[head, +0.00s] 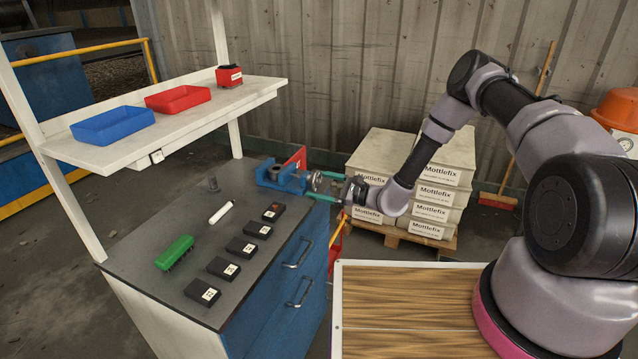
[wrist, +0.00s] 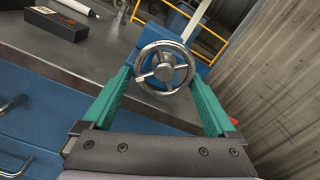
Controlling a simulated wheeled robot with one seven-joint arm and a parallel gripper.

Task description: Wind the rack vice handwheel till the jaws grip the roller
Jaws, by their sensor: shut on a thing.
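The blue vice (head: 282,177) is mounted at the far right corner of the bench top. Its silver handwheel (head: 316,181) faces my arm, and the wheel (wrist: 164,66) with its spokes and small handle fills the upper middle of the wrist view. My gripper (wrist: 164,80) has its green fingers on either side of the wheel rim, shut on it. In the head view the green fingers (head: 328,186) reach the wheel from the right. The vice jaws are mostly hidden behind the wheel in the wrist view. A white roller (head: 221,212) lies on the bench top, apart from the vice.
Several black numbered blocks (head: 242,248) and a green brush-like block (head: 175,252) lie on the bench (head: 140,240). A shelf above holds a blue bin (head: 113,125) and a red bin (head: 178,98). Stacked Mottlefix boxes (head: 441,185) stand on a pallet behind my arm.

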